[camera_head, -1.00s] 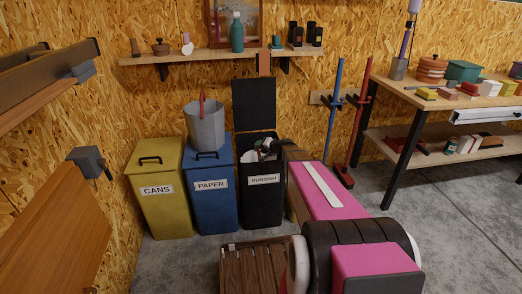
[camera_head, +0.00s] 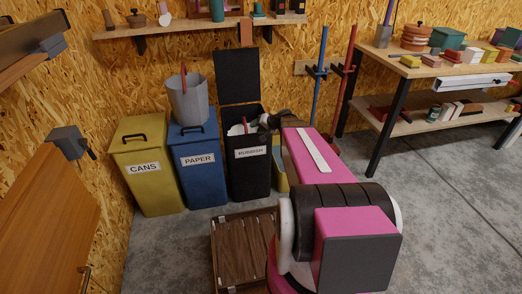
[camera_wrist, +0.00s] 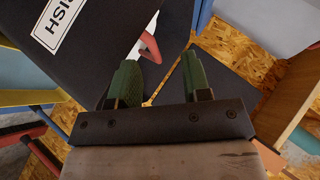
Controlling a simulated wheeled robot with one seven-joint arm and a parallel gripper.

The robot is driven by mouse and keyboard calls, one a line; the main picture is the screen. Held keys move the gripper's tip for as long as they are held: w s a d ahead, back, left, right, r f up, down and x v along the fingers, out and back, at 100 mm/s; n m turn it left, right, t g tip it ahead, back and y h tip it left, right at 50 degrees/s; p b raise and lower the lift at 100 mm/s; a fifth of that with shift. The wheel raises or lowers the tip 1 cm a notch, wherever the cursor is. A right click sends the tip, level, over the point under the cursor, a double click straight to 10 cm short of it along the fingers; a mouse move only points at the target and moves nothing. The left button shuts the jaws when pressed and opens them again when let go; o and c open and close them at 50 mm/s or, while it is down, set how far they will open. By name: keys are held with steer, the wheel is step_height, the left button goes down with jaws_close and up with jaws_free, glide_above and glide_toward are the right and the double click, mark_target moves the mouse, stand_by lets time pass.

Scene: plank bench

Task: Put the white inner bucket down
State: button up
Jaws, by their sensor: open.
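A white piece with a red handle (camera_head: 238,128), which looks like the inner bucket, sits inside the open black rubbish bin (camera_head: 250,175); the bin's walls hide most of it. In the wrist view, a white sliver (camera_wrist: 146,33) and its red handle (camera_wrist: 149,46) show just beyond my fingertips. My gripper (camera_wrist: 160,58) is open, its two green fingers apart with nothing held between them. In the head view my wrist is at the right of the bin's mouth and the fingers are hard to make out. A pale grey bucket (camera_head: 189,103) with a red handle stands on the blue paper bin.
The blue paper bin (camera_head: 200,175) and yellow cans bin (camera_head: 147,175) stand to the left. The rubbish bin's raised lid (camera_head: 237,76) is behind its mouth. A slatted wooden crate (camera_head: 242,248) is on the floor in front. The workbench (camera_head: 400,66) is at the right.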

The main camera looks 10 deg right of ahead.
steer(key=s+a+f+n+g+h, duration=0.1)
steer(key=s+g+h, duration=0.3)
steer(key=s, duration=0.6)
steer(key=s+a+f+n+g+h, duration=0.1)
steer(key=s+a+n+g+h, duration=0.1)
steer(key=s, duration=0.9)
steer(key=shift+g+h, duration=0.9)
steer(key=shift+h, duration=0.3)
steer(key=shift+d, duration=0.1)
steer(key=shift+c, duration=0.3)
